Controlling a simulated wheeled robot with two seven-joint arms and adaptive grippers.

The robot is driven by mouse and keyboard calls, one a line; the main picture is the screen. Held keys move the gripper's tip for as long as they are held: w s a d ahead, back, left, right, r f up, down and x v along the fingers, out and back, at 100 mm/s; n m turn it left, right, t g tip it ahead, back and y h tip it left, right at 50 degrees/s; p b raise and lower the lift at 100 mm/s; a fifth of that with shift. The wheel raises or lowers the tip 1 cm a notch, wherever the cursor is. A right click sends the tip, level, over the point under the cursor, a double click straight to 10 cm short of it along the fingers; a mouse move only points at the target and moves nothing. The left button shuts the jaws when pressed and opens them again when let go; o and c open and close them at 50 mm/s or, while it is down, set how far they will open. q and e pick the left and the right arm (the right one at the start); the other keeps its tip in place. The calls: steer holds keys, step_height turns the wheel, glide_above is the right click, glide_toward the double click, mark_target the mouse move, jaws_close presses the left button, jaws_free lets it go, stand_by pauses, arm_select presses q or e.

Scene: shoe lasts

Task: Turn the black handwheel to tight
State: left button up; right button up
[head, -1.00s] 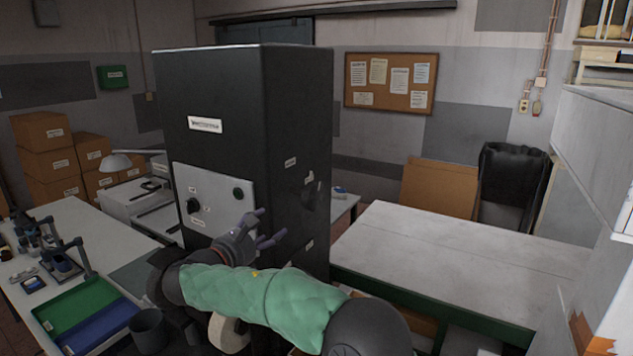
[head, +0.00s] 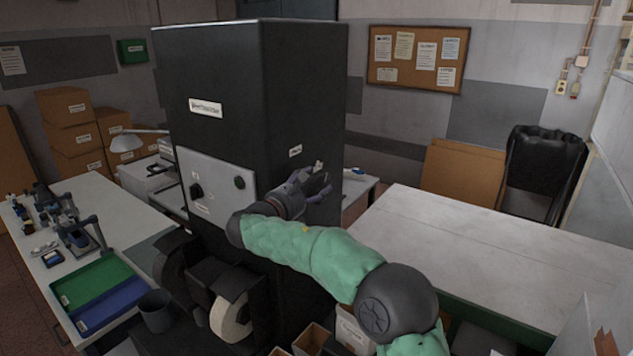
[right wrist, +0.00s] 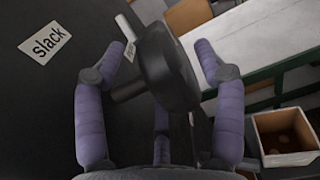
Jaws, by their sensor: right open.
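The black handwheel (right wrist: 168,68) is on the right side face of the tall dark cabinet (head: 210,70). In the right wrist view it stands out from the face on its stem, between the spread fingers of my right gripper (right wrist: 160,52). The fingers are open on both sides of the wheel, and I cannot tell whether any touches it. In the head view my right gripper (head: 312,182) is at that face and mostly hides the wheel. A label reading "slack" (right wrist: 42,40) is on the face; another label by the wheel is partly hidden. My left gripper is not in view.
The cabinet's front has a pale panel (head: 215,170) with dark knobs. A paper roll (head: 232,318) sits below it. A bare worktable (head: 490,250) stands to the right, with an open box (right wrist: 285,138) low beside it. A workbench with green and blue trays (head: 90,283) is at left.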

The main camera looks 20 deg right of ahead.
steer(key=shift+x, duration=1.05)
